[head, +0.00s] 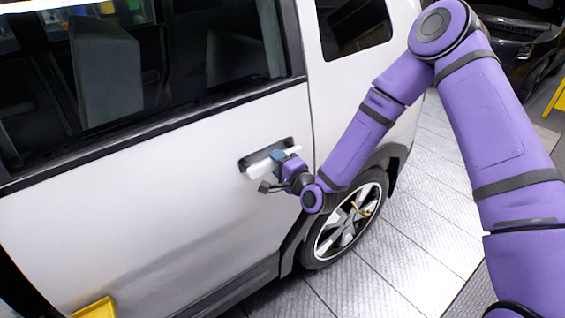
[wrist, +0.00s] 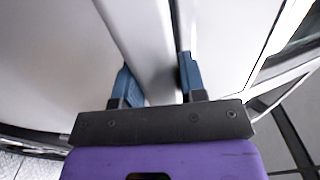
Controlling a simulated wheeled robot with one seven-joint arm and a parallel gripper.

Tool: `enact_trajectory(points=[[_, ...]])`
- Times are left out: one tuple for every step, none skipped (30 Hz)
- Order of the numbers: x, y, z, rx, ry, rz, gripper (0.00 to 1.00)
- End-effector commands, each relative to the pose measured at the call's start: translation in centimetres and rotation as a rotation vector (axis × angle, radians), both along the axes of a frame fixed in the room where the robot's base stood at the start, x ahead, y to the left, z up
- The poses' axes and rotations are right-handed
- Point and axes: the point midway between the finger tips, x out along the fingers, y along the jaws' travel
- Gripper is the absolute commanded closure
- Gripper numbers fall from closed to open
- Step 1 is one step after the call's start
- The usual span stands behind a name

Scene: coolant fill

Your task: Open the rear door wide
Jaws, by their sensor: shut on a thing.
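The white rear door (head: 170,200) of the vehicle fills the left and middle of the head view, with a large dark window above. Its edge lies along the rear body panel, and I see no wide gap there. The pale door handle (head: 257,171) sits in a dark recess near that edge. My gripper (head: 272,172) is at the handle, shut on it. In the wrist view, the handle (wrist: 145,45) runs as a pale bar between the two blue fingertips of my gripper (wrist: 158,82). The fingers hide part of the handle.
The rear wheel (head: 347,222) is just below and right of my gripper. Tiled floor (head: 425,225) lies clear to the right of the vehicle. A yellow object (head: 95,307) shows at the bottom left. Another dark vehicle (head: 515,40) stands at the upper right.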

Motion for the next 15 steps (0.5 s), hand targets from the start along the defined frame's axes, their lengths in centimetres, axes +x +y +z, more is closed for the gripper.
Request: enact_trajectory(points=[[-0.15,-0.09,-0.08,-0.002,0.002,0.001,0.95],[-0.19,-0.11,-0.09,-0.002,0.002,0.001,0.95],[-0.26,-0.15,-0.10,-0.002,0.002,0.001,0.95],[-0.32,-0.18,-0.10,-0.002,0.002,0.001,0.95],[-0.36,-0.20,-0.11,-0.002,0.002,0.001,0.95],[-0.43,-0.24,-0.12,-0.002,0.003,0.001,0.95],[-0.47,-0.27,-0.12,-0.002,0.003,0.001,0.95],[-0.52,-0.30,-0.13,-0.002,0.003,0.002,0.95],[-0.58,-0.33,-0.13,-0.002,0.003,0.002,0.95],[-0.62,-0.36,-0.14,-0.003,0.004,0.002,0.95],[-0.67,-0.39,-0.14,-0.003,0.004,0.002,0.95],[-0.72,-0.43,-0.14,-0.003,0.004,0.002,0.95],[-0.77,-0.46,-0.15,-0.003,0.004,0.002,0.95],[-0.81,-0.48,-0.15,-0.003,0.004,0.002,0.95],[-0.86,-0.53,-0.15,-0.003,0.004,0.002,0.95]])
